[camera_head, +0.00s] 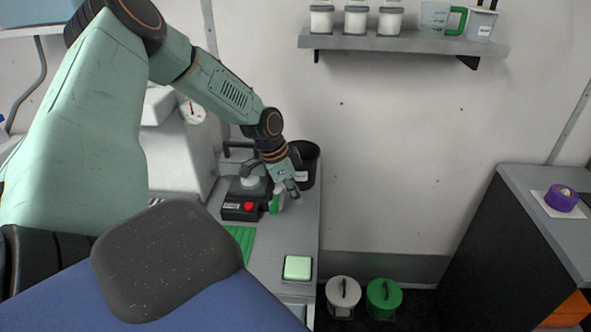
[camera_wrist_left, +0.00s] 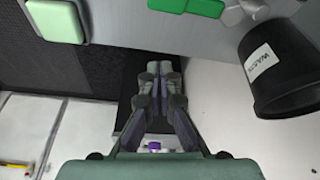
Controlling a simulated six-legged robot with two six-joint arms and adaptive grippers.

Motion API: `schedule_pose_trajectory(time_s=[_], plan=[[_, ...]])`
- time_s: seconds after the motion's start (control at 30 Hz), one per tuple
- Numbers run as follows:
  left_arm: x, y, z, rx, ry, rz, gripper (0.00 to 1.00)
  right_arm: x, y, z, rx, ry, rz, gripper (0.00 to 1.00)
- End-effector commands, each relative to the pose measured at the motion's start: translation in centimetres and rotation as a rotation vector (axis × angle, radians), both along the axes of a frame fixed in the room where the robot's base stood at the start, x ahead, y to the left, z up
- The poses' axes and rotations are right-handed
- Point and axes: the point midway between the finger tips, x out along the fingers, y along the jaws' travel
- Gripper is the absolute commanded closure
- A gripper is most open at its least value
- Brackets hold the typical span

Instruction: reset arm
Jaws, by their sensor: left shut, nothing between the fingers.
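My left arm comes in from the left in the head view, bent over the counter. My left gripper (camera_head: 291,187) is at the counter's back right, in front of the black waste bin. Its fingers also show in the left wrist view (camera_wrist_left: 158,97), close together with nothing between them. My right gripper is not in view.
The black waste bin (camera_head: 310,165) stands close to the gripper; it also shows in the left wrist view (camera_wrist_left: 285,75). A box with a red button (camera_head: 249,207) and a pale green pad (camera_head: 297,267) are on the counter. Lidded pails (camera_head: 383,298) stand on the floor.

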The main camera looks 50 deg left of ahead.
Motion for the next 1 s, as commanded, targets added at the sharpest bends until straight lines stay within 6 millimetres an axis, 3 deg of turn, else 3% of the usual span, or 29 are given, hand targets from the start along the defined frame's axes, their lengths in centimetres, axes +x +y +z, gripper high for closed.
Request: schedule_pose_trajectory(time_s=[0.03, 0.2, 0.4, 0.87, 1.0], plan=[[-0.2, 0.2, 1.4, -0.004, -0.004, 0.003, 1.00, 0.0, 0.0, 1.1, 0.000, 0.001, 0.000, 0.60], [-0.8, 0.9, 4.0, -0.005, -0.005, 0.004, 1.00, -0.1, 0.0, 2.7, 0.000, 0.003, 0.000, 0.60], [-1.3, 1.5, 5.9, -0.004, -0.002, 0.003, 1.00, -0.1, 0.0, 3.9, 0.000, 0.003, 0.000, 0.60], [-1.4, 1.7, 6.4, -0.001, 0.001, 0.002, 1.00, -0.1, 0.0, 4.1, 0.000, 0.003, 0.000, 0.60], [-1.3, -0.6, 5.7, -0.014, 0.009, 0.012, 1.00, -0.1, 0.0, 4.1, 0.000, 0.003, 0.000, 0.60]])
